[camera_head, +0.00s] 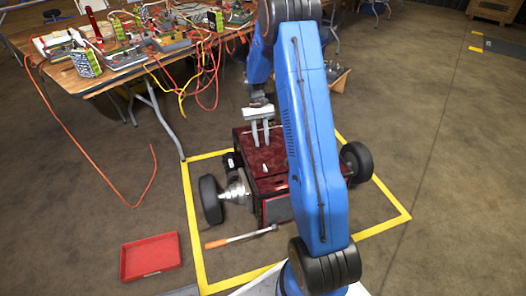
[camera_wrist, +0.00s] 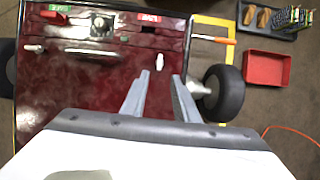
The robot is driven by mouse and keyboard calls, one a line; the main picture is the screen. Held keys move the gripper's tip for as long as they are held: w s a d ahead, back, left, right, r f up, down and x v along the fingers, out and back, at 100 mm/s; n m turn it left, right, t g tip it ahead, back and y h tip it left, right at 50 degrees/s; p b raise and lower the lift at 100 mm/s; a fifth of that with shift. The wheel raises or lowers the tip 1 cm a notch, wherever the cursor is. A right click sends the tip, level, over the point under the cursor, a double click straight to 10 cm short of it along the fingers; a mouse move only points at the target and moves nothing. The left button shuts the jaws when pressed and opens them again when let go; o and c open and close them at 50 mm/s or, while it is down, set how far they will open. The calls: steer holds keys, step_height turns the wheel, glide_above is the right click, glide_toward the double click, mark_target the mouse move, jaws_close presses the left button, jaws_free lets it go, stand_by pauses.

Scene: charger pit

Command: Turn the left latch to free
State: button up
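A small white latch (camera_wrist: 158,62) sits on the dark red lid of the wheeled box. It lies near the lid's left side in the head view (camera_head: 265,168). In the wrist view it points roughly up and down the picture. A second white latch (camera_wrist: 33,47) lies sideways near the lid's other side. My gripper (camera_wrist: 162,77) is open and empty, its two grey fingers apart. In the head view my gripper (camera_head: 260,143) points down above the lid, close to the first latch; I cannot tell whether it touches.
Black wheels (camera_head: 211,199) flank the box inside a yellow floor outline. An orange-handled tool (camera_head: 240,237) and a red tray (camera_head: 150,257) lie nearby. A cluttered table (camera_head: 95,85) stands behind.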

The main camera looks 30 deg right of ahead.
steer(key=v, duration=0.5)
steer(key=shift+w+d+r, duration=0.1)
steer(key=shift+w+r, duration=0.05)
steer(key=shift+r, duration=0.1)
steer(key=s+a+r+n+t+h, duration=0.1)
steer(key=s+a+r+t, duration=0.1)
steer(key=s+a+r, duration=0.55)
steer(key=s+a+r+t, duration=0.2)
steer(key=s+a+r, duration=0.2)
steer(key=s+r, duration=0.65)
steer(key=s+a+r+n+t, duration=0.1)
steer(key=s+a+r+t, duration=0.1)
steer(key=s, duration=0.8)
steer(key=s+a+r+n+t, duration=0.1)
steer(key=s+a, duration=0.4)
steer(key=s, duration=0.5)
steer(key=shift+r+t, duration=0.65)
steer(key=shift+t, duration=0.55)
